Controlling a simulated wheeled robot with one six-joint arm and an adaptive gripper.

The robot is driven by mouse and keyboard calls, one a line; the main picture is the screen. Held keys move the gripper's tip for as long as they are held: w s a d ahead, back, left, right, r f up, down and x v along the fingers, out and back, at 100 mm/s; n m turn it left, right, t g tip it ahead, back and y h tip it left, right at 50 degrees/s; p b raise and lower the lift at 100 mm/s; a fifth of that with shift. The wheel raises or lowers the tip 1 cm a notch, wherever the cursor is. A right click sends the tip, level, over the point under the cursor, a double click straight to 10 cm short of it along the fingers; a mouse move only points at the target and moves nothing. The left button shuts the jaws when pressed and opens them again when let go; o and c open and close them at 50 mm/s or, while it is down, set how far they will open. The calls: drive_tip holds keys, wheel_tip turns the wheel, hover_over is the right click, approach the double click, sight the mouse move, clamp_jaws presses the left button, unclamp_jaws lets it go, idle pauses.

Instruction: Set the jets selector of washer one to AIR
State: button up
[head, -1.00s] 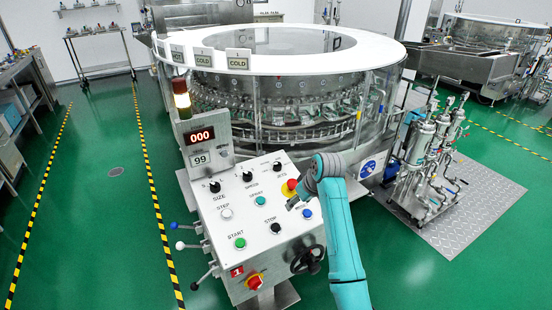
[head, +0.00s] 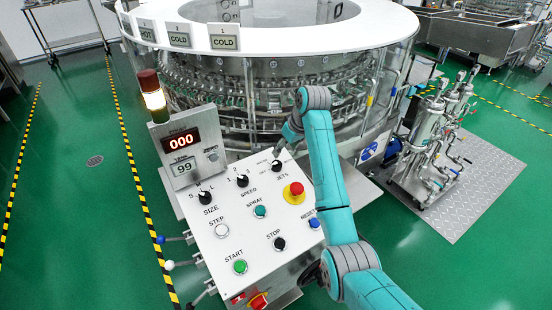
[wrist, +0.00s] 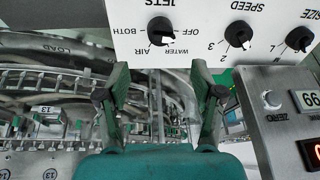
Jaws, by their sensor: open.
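The jets selector (head: 277,167) is a black knob at the top right of the sloped white control panel (head: 243,220). In the wrist view the jets selector (wrist: 160,30) appears upside down, with OFF, WATER, AIR and BOTH printed around it. In the head view my gripper (head: 284,140) is just beyond the knob, partly hidden by my arm.
The speed knob (head: 242,180) and size knob (head: 205,197) sit left of the jets selector. A red emergency button (head: 294,190) is close below it. The display box (head: 186,155) stands at the panel's left. The round washer (head: 300,85) is behind.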

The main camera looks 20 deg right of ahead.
sight(278, 162)
drive_tip(key=x, duration=0.9)
drive_tip(key=shift+f, duration=0.35)
drive_tip(key=c, duration=1.1)
